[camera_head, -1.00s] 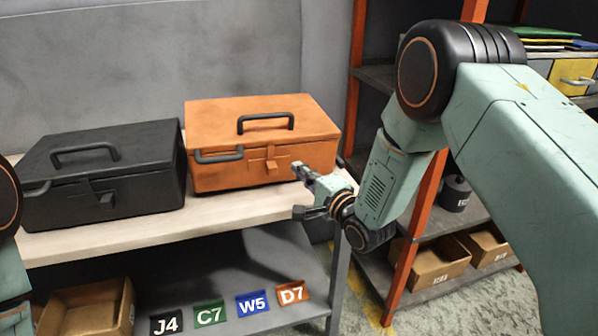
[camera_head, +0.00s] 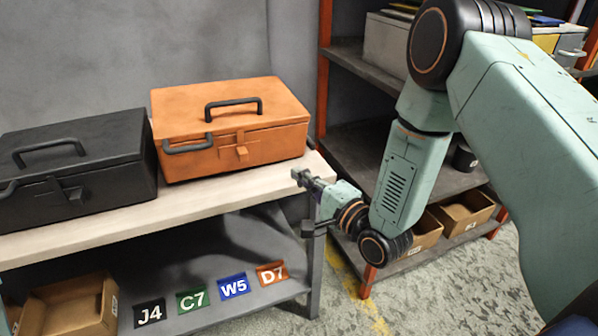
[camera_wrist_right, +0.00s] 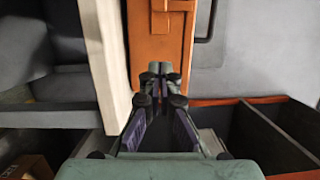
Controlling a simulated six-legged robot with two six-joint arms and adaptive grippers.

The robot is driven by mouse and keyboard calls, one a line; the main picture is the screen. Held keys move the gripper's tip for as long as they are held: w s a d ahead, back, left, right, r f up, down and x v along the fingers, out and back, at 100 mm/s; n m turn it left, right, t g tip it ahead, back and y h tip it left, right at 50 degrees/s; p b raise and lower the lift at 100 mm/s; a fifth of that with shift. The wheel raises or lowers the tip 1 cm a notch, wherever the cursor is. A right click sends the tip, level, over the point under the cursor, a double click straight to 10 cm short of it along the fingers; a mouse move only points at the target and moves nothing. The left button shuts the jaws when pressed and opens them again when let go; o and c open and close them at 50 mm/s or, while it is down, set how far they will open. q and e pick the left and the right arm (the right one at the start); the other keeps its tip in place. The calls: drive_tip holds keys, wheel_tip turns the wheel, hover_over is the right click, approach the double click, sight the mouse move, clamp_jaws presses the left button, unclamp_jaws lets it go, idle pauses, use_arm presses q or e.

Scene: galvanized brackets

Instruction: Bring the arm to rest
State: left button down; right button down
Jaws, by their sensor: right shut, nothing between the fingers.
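My right gripper (camera_head: 304,180) is shut and empty. It is in front of the right end of the bench, right of and below the orange toolbox (camera_head: 232,130), apart from it. In the right wrist view the fingers (camera_wrist_right: 160,84) meet at the middle, with the orange toolbox (camera_wrist_right: 157,40) beyond them. My right arm reaches in from the right with its elbow raised. My left gripper is out of view.
A black toolbox (camera_head: 80,165) stands left of the orange one on the pale bench top (camera_head: 200,205). Labels J4, C7, W5 and D7 (camera_head: 272,274) sit on the lower shelf, by a cardboard box (camera_head: 75,305). An orange-framed rack (camera_head: 323,75) stands behind my right arm.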

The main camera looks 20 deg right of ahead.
drive_tip(key=shift+d, duration=0.1)
drive_tip(key=s+d+f+n+g+h, duration=0.1)
drive_tip(key=s+f+n+g+h, duration=0.1)
drive_tip(key=s+f+n+g, duration=0.45)
drive_tip(key=s+f+n+g+h, duration=0.2)
drive_tip(key=s+f+n, duration=0.15)
drive_tip(key=f, duration=0.55)
drive_tip(key=s+f+n+g, duration=0.2)
drive_tip(key=s+f+g, duration=0.2)
drive_tip(key=s, duration=0.9)
drive_tip(key=s+f+n+g+h, duration=0.1)
drive_tip(key=s+f+g, duration=0.3)
drive_tip(key=s, duration=1)
drive_tip(key=shift+s+d+n+g+h, duration=0.35)
drive_tip(key=shift+n+g, duration=0.1)
drive_tip(key=shift+n, duration=0.35)
